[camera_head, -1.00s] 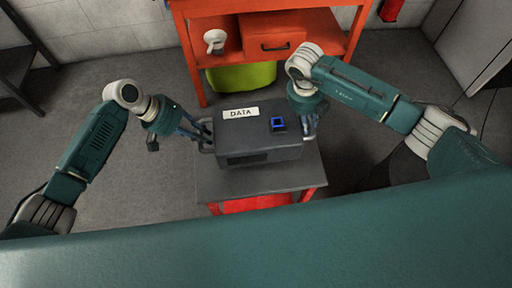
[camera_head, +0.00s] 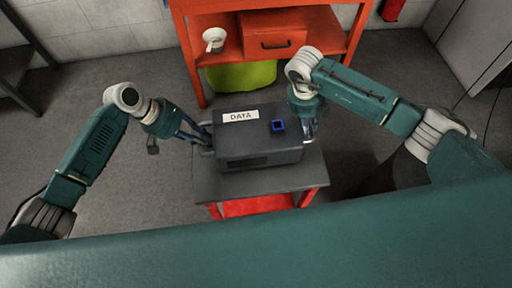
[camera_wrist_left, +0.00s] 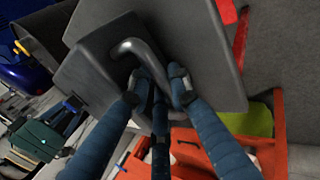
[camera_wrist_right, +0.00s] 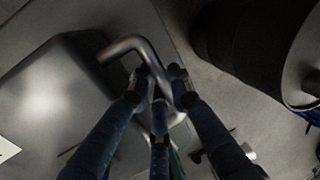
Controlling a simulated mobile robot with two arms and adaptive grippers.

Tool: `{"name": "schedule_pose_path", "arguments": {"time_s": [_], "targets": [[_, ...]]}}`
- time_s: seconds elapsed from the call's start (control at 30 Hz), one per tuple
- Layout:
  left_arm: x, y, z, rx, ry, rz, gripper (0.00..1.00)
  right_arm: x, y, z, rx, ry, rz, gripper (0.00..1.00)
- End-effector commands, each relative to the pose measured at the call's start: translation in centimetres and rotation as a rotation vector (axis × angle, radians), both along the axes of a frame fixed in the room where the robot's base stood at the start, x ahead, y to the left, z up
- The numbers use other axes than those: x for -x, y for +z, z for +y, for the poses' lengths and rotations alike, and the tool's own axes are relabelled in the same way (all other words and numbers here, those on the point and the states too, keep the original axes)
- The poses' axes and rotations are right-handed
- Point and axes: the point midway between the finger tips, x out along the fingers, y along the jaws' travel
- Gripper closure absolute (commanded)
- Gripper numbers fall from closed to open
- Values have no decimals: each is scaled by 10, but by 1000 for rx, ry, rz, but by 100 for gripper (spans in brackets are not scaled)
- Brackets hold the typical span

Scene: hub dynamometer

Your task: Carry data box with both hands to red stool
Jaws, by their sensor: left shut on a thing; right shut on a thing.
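The dark grey data box (camera_head: 258,148) carries a white "DATA" label and a small blue-framed square on its top. It is over the grey top of the red stool (camera_head: 290,182); whether it touches the top is hard to tell. My left gripper (camera_head: 205,143) is shut on the box's left handle, a bent grey bar in the left wrist view (camera_wrist_left: 140,52). My right gripper (camera_head: 308,132) is shut on the right handle, which shows in the right wrist view (camera_wrist_right: 130,48). My right arm partly hides the box's right side.
A red workbench (camera_head: 270,42) with a drawer and a white cup-like thing (camera_head: 214,38) stands behind the box. A yellow-green bin (camera_head: 240,76) is beneath it. A dark rack (camera_head: 22,60) stands at the left.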

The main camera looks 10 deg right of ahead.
Motion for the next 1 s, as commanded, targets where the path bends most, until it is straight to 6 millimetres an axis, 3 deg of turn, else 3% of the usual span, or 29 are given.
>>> {"name": "schedule_pose_path", "arguments": {"time_s": [0.3,0.33,0.4,0.77,1.0], "targets": [[-2,-17,3,-3,4,-4,100,-1,-17,-5,9,-5,-3,100],[-1,-18,4,-8,4,0,78,0,-17,-5,9,-5,1,78],[-1,-17,4,-8,3,1,64,0,-16,-5,9,-5,1,64],[0,-14,3,-3,1,0,63,0,-16,-1,3,-1,0,63],[-2,17,24,-4,4,-4,63,0,-16,-1,1,-1,0,63]]}}
